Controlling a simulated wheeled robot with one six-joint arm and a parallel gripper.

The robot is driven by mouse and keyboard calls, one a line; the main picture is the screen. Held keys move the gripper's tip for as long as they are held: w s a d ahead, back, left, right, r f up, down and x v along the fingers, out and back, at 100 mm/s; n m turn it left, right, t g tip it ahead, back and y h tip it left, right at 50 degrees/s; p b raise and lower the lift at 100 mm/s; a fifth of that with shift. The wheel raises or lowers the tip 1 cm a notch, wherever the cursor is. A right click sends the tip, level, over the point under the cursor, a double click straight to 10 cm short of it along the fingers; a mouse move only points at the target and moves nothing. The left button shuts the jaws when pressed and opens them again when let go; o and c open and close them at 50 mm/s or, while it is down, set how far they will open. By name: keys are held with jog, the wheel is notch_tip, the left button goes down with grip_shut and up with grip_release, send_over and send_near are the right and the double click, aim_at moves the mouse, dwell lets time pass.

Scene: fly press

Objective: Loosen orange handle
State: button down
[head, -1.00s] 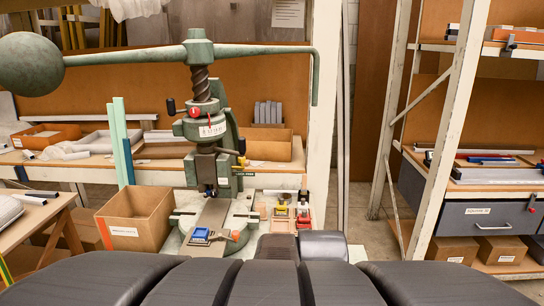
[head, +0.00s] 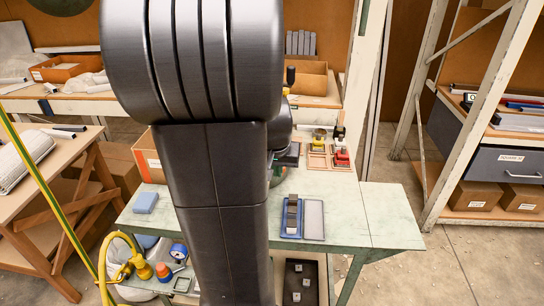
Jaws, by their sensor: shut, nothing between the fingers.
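The fly press is almost wholly hidden behind my own arm, which fills the middle of the head view. A part of its round green ball weight (head: 60,4) shows at the top left edge. The orange handle is hidden, as is the press bed where it sat. My gripper does not show; the dark arm links cover that place.
The green bench (head: 340,215) bears a blue block (head: 145,202), a blue case with a grey lid (head: 303,217) and small red and yellow tools. A cardboard box (head: 150,160) stands left. A lower shelf holds yellow and orange items.

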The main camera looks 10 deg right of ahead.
jog(key=w+d+f+p, duration=0.1)
jog(key=w+d+f, duration=0.1)
jog(key=w+f, duration=0.2)
jog(key=shift+w+f, duration=0.35)
jog(key=shift+w, duration=0.35)
